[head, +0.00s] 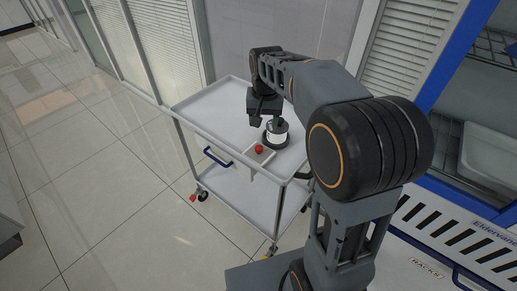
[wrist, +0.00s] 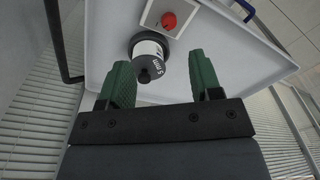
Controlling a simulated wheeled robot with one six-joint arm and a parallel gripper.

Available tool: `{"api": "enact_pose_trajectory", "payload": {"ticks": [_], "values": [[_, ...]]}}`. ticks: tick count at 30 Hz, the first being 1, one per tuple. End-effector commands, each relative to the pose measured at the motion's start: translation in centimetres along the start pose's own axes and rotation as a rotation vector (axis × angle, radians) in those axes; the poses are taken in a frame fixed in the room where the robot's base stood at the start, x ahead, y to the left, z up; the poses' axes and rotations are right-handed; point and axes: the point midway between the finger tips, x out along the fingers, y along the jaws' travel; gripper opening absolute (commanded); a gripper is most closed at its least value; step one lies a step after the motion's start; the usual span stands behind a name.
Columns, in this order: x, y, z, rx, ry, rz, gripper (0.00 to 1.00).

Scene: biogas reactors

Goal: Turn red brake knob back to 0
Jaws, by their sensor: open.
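The red knob (head: 259,149) sits on a pale square plate (head: 252,158) near the front edge of a white cart's top. In the wrist view the red knob (wrist: 169,20) shows at the top, on its plate (wrist: 183,10); its dial marks are too small to read. Beside it stands a black and white cylinder (head: 275,134), which also shows in the wrist view (wrist: 148,50) with "5 mm" on its label. My gripper (wrist: 163,80) is open and empty, its green fingers apart, with the cylinder ahead between them. In the head view my gripper (head: 264,118) hangs above the cart by the cylinder.
The white cart (head: 205,105) has a raised rim, a lower shelf (head: 245,195) and a blue handle (head: 217,158). Its top is clear on the left. A blue-framed rack (head: 460,60) stands at the right, and a shuttered wall is behind. The tiled floor at the left is free.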

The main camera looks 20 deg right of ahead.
Motion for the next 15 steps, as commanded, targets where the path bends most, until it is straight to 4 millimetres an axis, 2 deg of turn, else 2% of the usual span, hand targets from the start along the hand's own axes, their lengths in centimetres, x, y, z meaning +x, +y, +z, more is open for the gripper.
{"api": "enact_pose_trajectory", "payload": {"ticks": [1,3,6,11,15], "values": [[1.0,-0.4,-1.2,0.02,-0.016,0.006,0.59],[1.7,-0.8,-2.5,0.047,-0.034,0.013,0.59],[2.5,-1.2,-3.8,0.075,-0.053,0.021,0.59],[3.6,-1.5,-4.8,0.099,-0.07,0.028,0.59],[5.4,-1.6,-4.8,0.104,-0.074,0.03,0.59]]}}
